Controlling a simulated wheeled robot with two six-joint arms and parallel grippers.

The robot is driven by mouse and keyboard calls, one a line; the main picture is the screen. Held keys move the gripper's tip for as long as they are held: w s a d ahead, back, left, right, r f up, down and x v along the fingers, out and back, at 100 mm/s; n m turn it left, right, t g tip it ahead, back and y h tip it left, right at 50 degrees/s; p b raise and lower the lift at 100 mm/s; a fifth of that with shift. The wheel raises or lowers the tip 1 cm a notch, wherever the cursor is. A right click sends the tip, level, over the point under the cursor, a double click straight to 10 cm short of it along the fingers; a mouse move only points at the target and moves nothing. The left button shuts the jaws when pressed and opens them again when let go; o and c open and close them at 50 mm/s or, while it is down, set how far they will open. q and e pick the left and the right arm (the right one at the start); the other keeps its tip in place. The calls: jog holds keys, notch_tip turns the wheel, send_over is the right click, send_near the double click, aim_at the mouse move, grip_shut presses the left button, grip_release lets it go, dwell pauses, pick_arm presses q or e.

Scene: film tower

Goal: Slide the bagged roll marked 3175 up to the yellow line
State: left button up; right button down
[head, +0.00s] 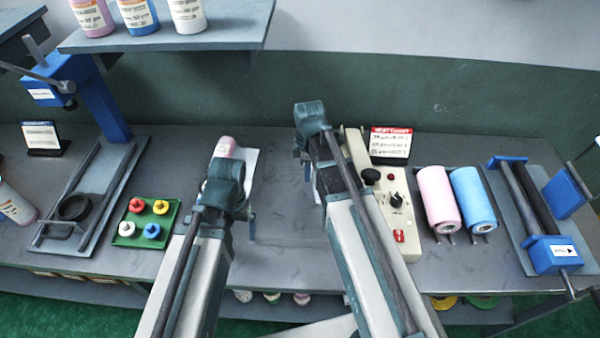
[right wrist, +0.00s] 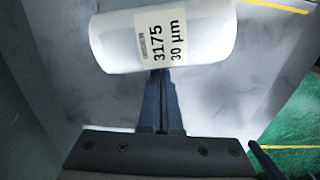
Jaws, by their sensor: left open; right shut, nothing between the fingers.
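The bagged roll (right wrist: 115,40) lies on its side across the top of the right wrist view, white with a label reading 3175 and 30 µm. My right gripper (right wrist: 160,78) is shut and empty, its fingertips at the roll's near side; I cannot tell whether they touch. A yellow line (right wrist: 275,6) crosses the grey surface beyond the roll, at the top right. In the head view my right gripper (head: 308,172) is over the middle of the bench, and my arm hides most of the roll there. My left gripper (head: 229,210) is open, to the left.
A pink-topped object (head: 226,146) stands behind my left gripper. A beige control box (head: 395,205), pink roll (head: 438,195) and blue roll (head: 472,198) are at right. A green tray (head: 130,238) of coloured pieces is at left. Bare bench lies between my arms.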

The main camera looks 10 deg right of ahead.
jog(key=shift+s+d, duration=0.25)
jog(key=shift+d, duration=0.65)
jog(key=shift+a, duration=0.1)
pick_arm(q)
jog(key=shift+a, duration=0.1)
pick_arm(e)
jog(key=shift+w+a, duration=0.2)
jog(key=shift+a, duration=0.35)
pick_arm(q)
jog(key=shift+a, duration=0.2)
pick_arm(e)
jog(key=shift+w+a, duration=0.2)
jog(key=shift+a, duration=0.35)
jog(key=shift+w+a, duration=0.15)
jog(key=shift+a, duration=0.4)
jog(key=shift+a+r+p, duration=0.3)
jog(key=shift+r+p, duration=0.4)
pick_arm(q)
notch_tip(320, 180, up, 10)
jog(key=p, duration=0.8)
jog(key=shift+p, duration=0.3)
pick_arm(e)
notch_tip(320, 180, up, 9)
jog(key=shift+f, duration=0.2)
